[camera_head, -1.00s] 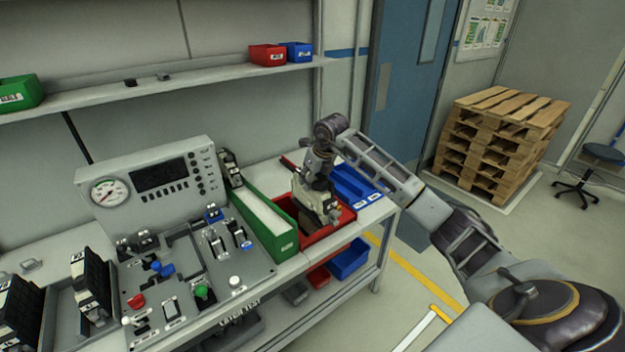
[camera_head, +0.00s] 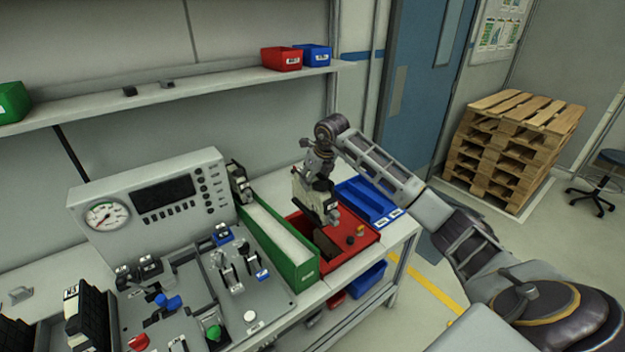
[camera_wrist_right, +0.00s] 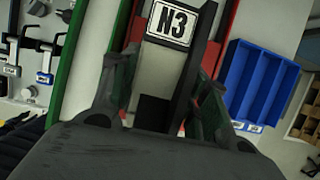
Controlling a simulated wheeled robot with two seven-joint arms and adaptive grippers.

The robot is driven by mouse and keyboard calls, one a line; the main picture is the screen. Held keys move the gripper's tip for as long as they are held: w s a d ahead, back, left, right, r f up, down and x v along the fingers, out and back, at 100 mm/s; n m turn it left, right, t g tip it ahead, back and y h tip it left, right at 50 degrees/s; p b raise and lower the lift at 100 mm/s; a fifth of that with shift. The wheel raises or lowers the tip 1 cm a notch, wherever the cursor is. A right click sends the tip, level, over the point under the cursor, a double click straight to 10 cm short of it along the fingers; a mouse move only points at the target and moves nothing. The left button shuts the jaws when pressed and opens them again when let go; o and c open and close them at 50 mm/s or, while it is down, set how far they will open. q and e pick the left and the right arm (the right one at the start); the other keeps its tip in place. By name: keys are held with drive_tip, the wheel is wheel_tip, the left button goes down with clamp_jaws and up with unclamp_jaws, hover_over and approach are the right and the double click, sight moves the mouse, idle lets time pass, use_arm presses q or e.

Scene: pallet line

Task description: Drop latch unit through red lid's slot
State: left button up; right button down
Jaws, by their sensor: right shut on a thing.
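I cannot tell whether the unit's lower end touches the slot. My left gripper is not in view.
A green bin (camera_head: 304,275) stands close left of the red box, and a blue tray (camera_head: 369,205) close right. Small black and orange knobs (camera_head: 360,229) stick up from the lid. A control panel (camera_head: 150,190) and lever fixtures fill the left bench.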

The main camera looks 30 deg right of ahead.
sight(313, 213)
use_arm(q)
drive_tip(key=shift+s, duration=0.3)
use_arm(e)
drive_tip(key=shift+r, duration=0.15)
